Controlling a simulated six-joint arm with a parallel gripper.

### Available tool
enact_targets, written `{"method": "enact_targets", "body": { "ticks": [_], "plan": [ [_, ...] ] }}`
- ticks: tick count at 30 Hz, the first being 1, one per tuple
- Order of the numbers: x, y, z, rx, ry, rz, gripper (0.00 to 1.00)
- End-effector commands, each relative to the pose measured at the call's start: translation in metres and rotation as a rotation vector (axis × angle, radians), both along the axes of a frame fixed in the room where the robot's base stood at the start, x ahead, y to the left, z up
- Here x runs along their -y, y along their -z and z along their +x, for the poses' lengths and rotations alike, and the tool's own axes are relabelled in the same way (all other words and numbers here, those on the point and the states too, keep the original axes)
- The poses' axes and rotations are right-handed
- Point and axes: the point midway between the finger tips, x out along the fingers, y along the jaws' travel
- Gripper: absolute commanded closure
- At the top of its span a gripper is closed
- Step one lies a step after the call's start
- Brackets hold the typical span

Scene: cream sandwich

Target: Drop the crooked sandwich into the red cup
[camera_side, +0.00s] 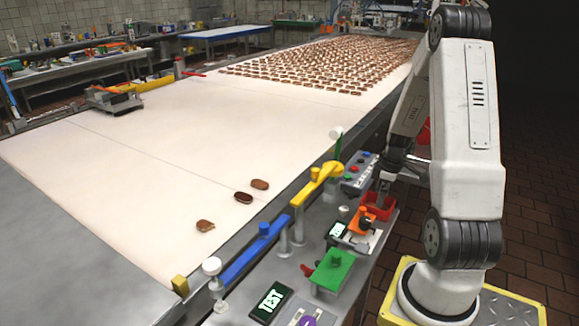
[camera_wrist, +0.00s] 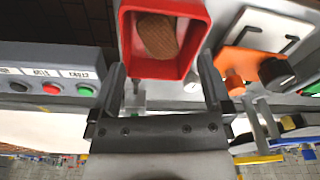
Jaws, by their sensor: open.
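The red cup (camera_side: 378,206) stands on the metal ledge beside the belt, below my gripper (camera_side: 383,189). In the wrist view the red cup (camera_wrist: 126,45) has a brown sandwich (camera_wrist: 157,36) inside it, lying tilted against the inner wall. My gripper (camera_wrist: 163,65) is open there, its two fingers apart near the cup's near edge, with nothing between them. In the side view three loose brown sandwiches lie on the pale belt: one (camera_side: 260,184), another (camera_side: 243,197) and a third (camera_side: 205,226). From here I cannot tell which of them is crooked.
Many sandwiches (camera_side: 320,65) lie in rows at the belt's far end. A button box (camera_side: 358,173), an orange device (camera_side: 362,220), a green plate (camera_side: 333,269), and yellow (camera_side: 315,187) and blue (camera_side: 252,253) bars crowd the ledge. The near belt (camera_side: 130,165) is mostly clear.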

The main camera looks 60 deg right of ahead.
Motion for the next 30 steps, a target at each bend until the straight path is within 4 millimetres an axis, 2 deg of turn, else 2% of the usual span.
{"method": "enact_targets", "body": {
  "ticks": [8,14,30],
  "plan": [
    [0.001,-0.005,0.000,0.000,0.000,-0.001,0.00],
    [0.002,-0.020,-0.002,0.001,0.000,-0.003,0.00],
    [0.003,-0.097,-0.006,0.002,0.001,-0.004,0.00]
  ]
}}
